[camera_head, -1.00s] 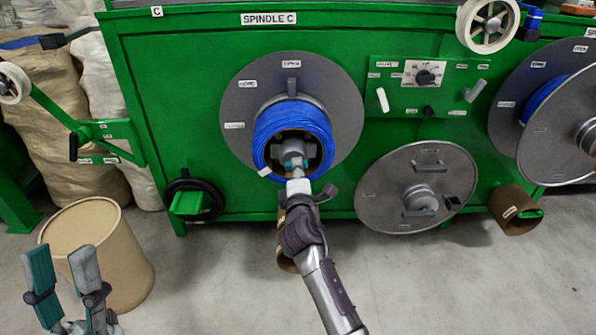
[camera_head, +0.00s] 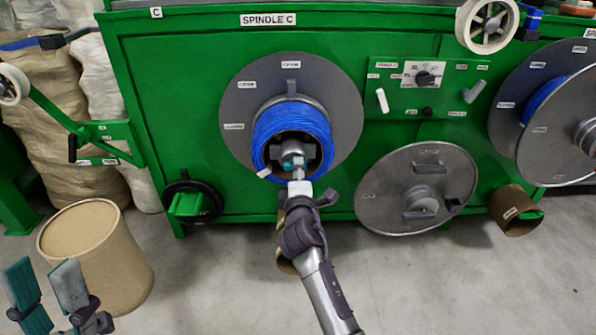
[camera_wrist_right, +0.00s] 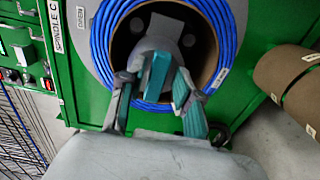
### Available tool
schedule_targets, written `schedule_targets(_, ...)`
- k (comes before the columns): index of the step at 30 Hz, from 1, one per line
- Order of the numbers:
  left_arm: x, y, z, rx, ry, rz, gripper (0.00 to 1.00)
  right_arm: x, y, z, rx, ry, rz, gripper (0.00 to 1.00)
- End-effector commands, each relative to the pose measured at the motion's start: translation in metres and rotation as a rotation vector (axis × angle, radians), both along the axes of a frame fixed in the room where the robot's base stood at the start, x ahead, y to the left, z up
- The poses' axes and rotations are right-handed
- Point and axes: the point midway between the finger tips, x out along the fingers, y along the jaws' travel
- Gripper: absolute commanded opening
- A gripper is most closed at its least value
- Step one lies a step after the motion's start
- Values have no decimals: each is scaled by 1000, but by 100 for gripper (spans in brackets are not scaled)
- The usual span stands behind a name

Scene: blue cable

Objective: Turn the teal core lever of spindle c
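The teal core lever (camera_wrist_right: 155,74) of spindle C sits in the hollow core of the blue cable coil in the right wrist view. The blue coil (camera_head: 291,124) hangs on the grey flange under the "SPINDLE C" sign. My right gripper (camera_wrist_right: 157,100) is at the core, its two fingers apart on either side of the lever, with a gap visible on the left. In the head view the right gripper (camera_head: 294,164) largely hides the lever. My left gripper (camera_head: 45,285) is open and empty at the lower left, beside the brown drum.
A removed grey flange disc (camera_head: 385,190) leans on the green cabinet (camera_head: 180,70) right of the coil. A control panel (camera_head: 425,82) is above it. A brown drum (camera_head: 70,232) stands at left. Another spindle (camera_head: 560,125) with blue cable is at right.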

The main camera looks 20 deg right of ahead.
Motion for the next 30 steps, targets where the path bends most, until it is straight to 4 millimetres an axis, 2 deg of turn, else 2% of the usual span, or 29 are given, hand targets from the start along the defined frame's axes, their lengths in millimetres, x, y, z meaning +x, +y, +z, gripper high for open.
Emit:
schedule_targets(11,0,0,0,-2,0,-2,40,-3,1,1,-3,-2,1,44)
schedule_targets(22,0,0,0,-1,0,-1,40,-57,17,0,-2,0,1,44)
schedule_targets(26,0,0,0,-1,0,-1,40,-69,20,0,-2,0,0,44)
schedule_targets(30,0,0,0,0,0,0,40,-72,21,1,-2,0,0,44)
